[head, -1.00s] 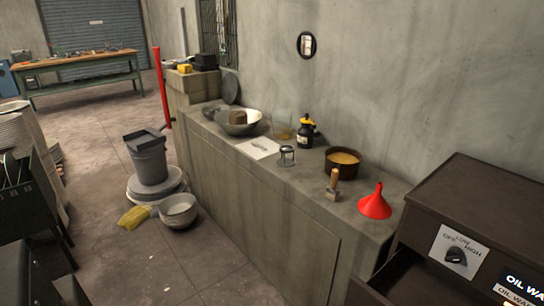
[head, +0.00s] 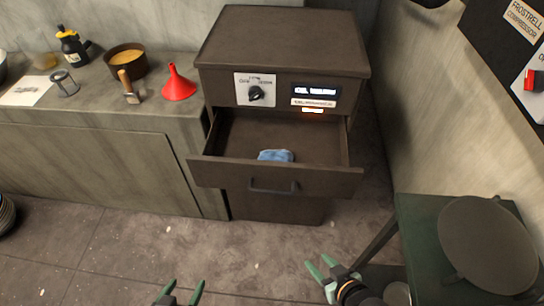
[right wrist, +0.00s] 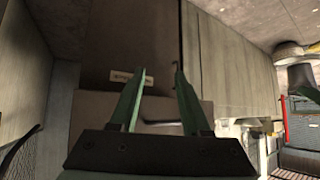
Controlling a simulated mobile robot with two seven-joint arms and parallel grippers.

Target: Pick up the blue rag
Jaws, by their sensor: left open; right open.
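The blue rag (head: 275,155) lies inside the open drawer (head: 320,178) of a dark brown cabinet (head: 285,38), behind the drawer's front panel, which hides its lower part. My left gripper (head: 181,290) is open and empty at the bottom of the head view, well short of the drawer. My right gripper (head: 321,266) is open and empty, low and in front of the cabinet. In the right wrist view its two green fingers (right wrist: 153,98) stand apart with nothing between them. The rag does not show in the right wrist view.
A counter (head: 150,110) left of the cabinet holds a red funnel (head: 178,84), a brown pot (head: 126,62) and a brush (head: 128,88). A green stand (head: 425,215) with a dark round disc (head: 487,245) is at right. The floor before the drawer is clear.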

